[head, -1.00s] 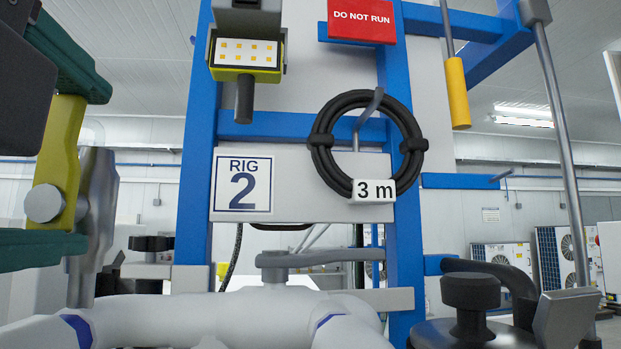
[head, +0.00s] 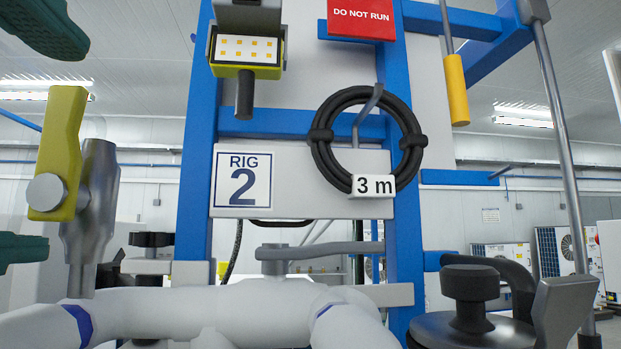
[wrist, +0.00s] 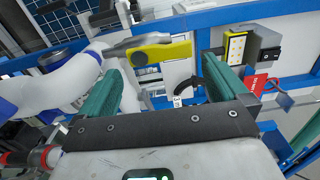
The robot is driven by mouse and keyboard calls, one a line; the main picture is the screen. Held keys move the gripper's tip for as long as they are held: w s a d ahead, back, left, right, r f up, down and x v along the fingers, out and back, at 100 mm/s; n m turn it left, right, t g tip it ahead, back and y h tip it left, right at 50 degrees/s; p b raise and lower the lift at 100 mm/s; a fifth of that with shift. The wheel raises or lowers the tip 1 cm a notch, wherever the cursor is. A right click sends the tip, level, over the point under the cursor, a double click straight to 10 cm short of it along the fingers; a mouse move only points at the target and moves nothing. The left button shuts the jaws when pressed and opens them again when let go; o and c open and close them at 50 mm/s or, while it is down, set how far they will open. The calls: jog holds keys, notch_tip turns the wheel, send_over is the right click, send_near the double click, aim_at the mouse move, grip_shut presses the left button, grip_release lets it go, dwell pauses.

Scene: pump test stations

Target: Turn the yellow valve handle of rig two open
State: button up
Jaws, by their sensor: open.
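The yellow valve handle (head: 58,150) stands upright at the left of the head view, roughly along its grey valve body (head: 95,205). A round grey pivot shows near its lower end. In the wrist view the handle (wrist: 165,52) lies crosswise beyond my fingertips, in the gap between them. My gripper (wrist: 160,66) is open, with nothing between its green fingers. In the head view one finger of my gripper (head: 65,148) is above the handle and the other below it. Both look clear of it. The rig two sign (head: 242,180) is right of the handle.
A coiled black hose (head: 330,165) with a "3 m" tag hangs on the blue frame (head: 195,150). A work lamp (head: 245,55) and a red "do not run" sign (head: 361,20) are higher up. A dark knobbed lid (head: 470,300) is at lower right.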

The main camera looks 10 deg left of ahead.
jog(key=b+v, duration=0.1)
jog(key=v, duration=0.6)
jog(key=shift+s, duration=0.35)
jog(key=shift+d+f, duration=0.1)
